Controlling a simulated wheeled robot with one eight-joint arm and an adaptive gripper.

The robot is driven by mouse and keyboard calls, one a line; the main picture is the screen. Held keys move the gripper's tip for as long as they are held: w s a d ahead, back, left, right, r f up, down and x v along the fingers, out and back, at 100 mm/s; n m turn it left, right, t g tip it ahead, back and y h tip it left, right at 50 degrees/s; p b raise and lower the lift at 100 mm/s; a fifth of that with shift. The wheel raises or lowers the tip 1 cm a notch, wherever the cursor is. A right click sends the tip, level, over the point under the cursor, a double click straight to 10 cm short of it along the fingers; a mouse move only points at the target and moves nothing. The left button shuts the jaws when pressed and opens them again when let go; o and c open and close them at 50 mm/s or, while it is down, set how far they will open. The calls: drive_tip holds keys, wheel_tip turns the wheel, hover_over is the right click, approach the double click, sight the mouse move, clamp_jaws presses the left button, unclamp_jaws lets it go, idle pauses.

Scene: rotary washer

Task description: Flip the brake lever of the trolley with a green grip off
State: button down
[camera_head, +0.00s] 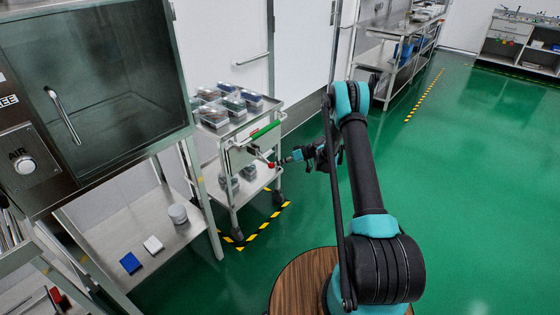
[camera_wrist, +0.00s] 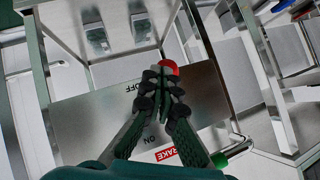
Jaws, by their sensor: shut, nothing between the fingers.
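The trolley (camera_head: 232,137) with a green grip (camera_head: 265,131) stands left of my arm. Its brake lever has a red knob (camera_head: 271,165), which also shows in the wrist view (camera_wrist: 170,67) right at my fingertips. The metal brake plate (camera_wrist: 95,122) carries the words OFF and ON and a red BRAKE label (camera_wrist: 166,154). The knob lies nearer the OFF word than the ON word. My gripper (camera_head: 281,161) is shut and empty, its fingertips close against the knob; whether they touch is unclear. The lever's shaft is mostly hidden behind the fingers.
Trays of packed parts (camera_head: 228,104) fill the trolley's top shelf, with more items below. A steel washer cabinet (camera_head: 95,85) stands left of the trolley. A metal shelf unit (camera_head: 400,45) stands behind. Green floor to the right is clear.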

drive_tip(key=shift+w+a+f, duration=0.1)
drive_tip(key=shift+a+f, duration=0.05)
drive_tip(key=shift+f, duration=0.3)
drive_tip(key=shift+w+a+f, duration=0.1)
drive_tip(key=shift+f, duration=0.35)
